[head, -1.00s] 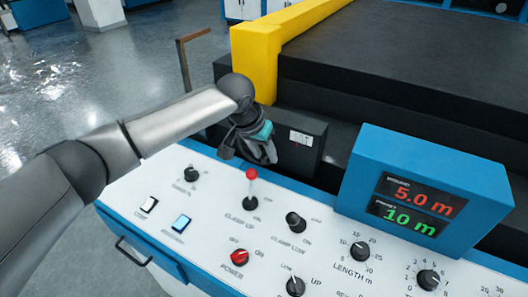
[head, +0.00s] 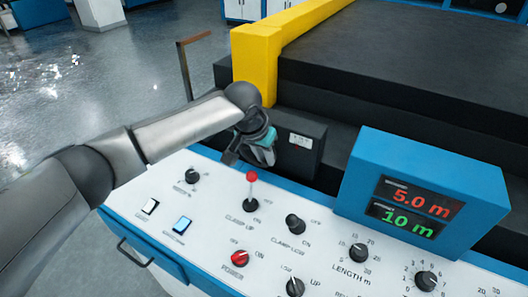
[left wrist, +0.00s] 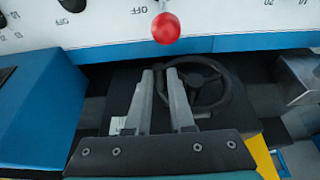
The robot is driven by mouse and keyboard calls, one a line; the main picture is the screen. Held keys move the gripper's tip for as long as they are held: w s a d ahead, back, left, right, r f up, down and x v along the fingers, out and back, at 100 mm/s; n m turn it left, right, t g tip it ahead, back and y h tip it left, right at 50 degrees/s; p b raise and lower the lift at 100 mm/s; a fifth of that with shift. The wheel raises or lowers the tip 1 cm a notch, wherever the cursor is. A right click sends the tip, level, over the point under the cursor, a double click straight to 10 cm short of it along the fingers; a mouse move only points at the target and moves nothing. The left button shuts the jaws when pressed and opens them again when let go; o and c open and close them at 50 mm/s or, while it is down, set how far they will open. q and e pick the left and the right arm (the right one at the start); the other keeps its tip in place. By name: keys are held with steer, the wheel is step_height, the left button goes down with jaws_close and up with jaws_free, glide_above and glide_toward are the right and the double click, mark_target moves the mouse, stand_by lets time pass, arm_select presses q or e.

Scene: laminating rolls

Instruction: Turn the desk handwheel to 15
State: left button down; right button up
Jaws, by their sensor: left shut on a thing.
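The black spoked handwheel (left wrist: 206,101) shows in the left wrist view, on a dark box beyond the blue panel edge. My left gripper (left wrist: 161,76) is shut on the left part of its rim. In the head view my left gripper (head: 262,150) is at the dark box (head: 298,137), below the yellow frame corner, and the arm and gripper mostly hide the wheel. A small white counter label (head: 301,140) is on the box, but its digits are too small to read. My right gripper is not in view.
The white control panel (head: 205,218) has a red-tipped lever (head: 252,178), knobs and switches close to my left gripper. A blue display box (head: 430,165) reading 5.0 m and 10 m stands to the right. A yellow frame (head: 255,60) rises behind the gripper.

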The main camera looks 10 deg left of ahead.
arm_select(q)
steer(key=y+p, duration=0.1)
steer(key=p, duration=0.1)
steer(key=shift+s+d+f+t+y+p, duration=0.2)
steer(key=shift+d+f+t+y+p, duration=0.1)
steer(key=shift+d+y+p, duration=0.1)
steer(key=shift+d+f+m+t+y+p, duration=0.1)
steer(key=shift+f+m+t+y+p, duration=0.3)
steer(key=shift+f+y, duration=0.4)
steer(key=shift+d+f+m+t+y+p, duration=0.1)
steer(key=shift+f+m+t+y+p, duration=0.3)
steer(key=shift+y, duration=0.6)
steer(key=shift+f, duration=0.15)
steer(key=c, duration=0.8)
jaws_free()
steer(key=shift+s, duration=0.1)
